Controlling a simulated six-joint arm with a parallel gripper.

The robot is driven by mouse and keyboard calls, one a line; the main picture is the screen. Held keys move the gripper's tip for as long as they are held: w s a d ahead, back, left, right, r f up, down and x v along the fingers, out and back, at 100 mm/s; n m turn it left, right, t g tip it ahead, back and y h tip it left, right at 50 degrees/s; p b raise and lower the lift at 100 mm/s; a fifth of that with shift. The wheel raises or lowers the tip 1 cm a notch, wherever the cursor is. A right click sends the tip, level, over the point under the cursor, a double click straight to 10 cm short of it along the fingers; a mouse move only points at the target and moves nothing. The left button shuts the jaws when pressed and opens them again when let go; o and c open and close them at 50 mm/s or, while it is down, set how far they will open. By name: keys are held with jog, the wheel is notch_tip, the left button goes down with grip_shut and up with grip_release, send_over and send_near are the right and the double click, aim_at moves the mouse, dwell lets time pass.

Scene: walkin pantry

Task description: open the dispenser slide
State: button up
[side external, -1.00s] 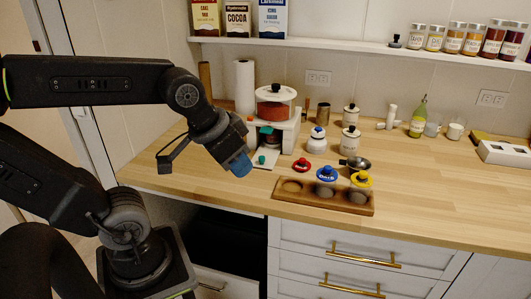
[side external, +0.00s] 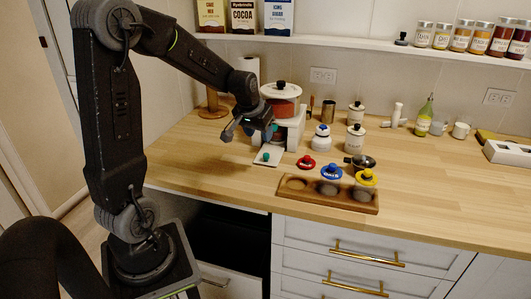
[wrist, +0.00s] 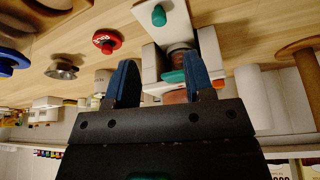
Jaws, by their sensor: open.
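The dispenser (side external: 291,118) is a white stand with a red hopper (side external: 281,107) and white lid, at the back left of the counter. A teal part (wrist: 173,77) shows on its front, below a dark round outlet. A white plate (wrist: 166,38) with a teal knob (wrist: 158,15) sticks out at its foot; I cannot tell which teal piece is the slide's handle. My gripper (side external: 254,121) is close in front of the dispenser, at the height of its upper body. In the wrist view its blue fingers (wrist: 160,82) are apart, with the teal part seen between them, nearer the right finger.
White canisters (side external: 355,137) and a small metal pan (side external: 360,161) stand behind. A paper roll holder (side external: 212,108) is at the left. The counter's front left is clear.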

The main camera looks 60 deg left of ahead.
aim_at(266, 154)
jog(key=x, duration=1)
grip_shut()
